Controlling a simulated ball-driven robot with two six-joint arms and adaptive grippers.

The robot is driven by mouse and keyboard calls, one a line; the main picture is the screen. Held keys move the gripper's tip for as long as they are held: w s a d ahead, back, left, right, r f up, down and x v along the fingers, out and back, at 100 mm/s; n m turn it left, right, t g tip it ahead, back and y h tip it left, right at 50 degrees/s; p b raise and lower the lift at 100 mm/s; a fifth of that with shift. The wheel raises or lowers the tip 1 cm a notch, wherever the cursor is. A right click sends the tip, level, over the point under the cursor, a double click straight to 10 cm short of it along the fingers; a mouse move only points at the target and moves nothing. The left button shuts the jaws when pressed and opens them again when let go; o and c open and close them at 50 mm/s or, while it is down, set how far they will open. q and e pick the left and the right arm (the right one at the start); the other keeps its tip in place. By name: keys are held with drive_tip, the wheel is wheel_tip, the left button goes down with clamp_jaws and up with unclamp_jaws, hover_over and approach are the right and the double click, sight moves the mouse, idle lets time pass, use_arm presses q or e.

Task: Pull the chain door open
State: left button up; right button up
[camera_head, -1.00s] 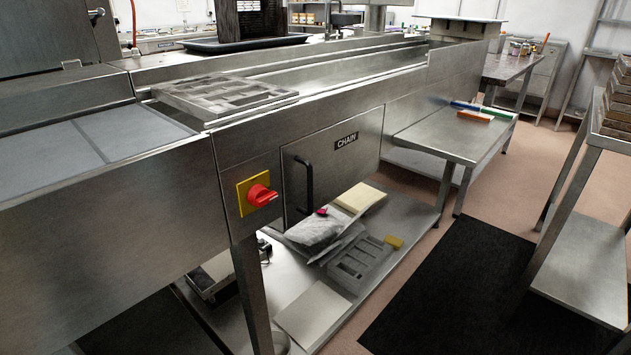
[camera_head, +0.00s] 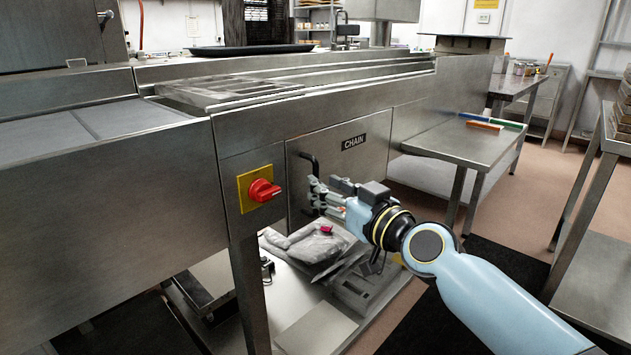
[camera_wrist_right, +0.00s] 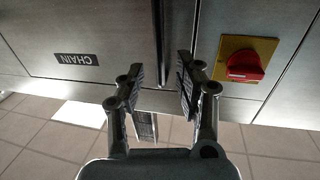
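The chain door (camera_head: 372,165) is a flat steel panel with a black CHAIN label (camera_head: 354,142); it looks shut, flush with the machine front. It also shows in the right wrist view (camera_wrist_right: 110,25). Its dark upright bar handle (camera_head: 308,161) is near the door's left edge, its lower part hidden by my gripper. My right gripper (camera_head: 316,192) is at the handle. In the right wrist view the handle (camera_wrist_right: 158,40) runs between my two spread fingers (camera_wrist_right: 160,78), with gaps visible on both sides. My left gripper is not in view.
A red rotary switch (camera_head: 263,190) on a yellow plate sits just left of the door. Below, a low shelf (camera_head: 283,290) holds a grey bag (camera_head: 305,246) and trays. A steel side table (camera_head: 455,143) stands right of the door; another steel table (camera_head: 592,270) is farther right.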

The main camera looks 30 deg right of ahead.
sight(315, 211)
drive_tip(key=w, duration=0.4)
drive_tip(key=shift+a, duration=0.35)
clamp_jaws()
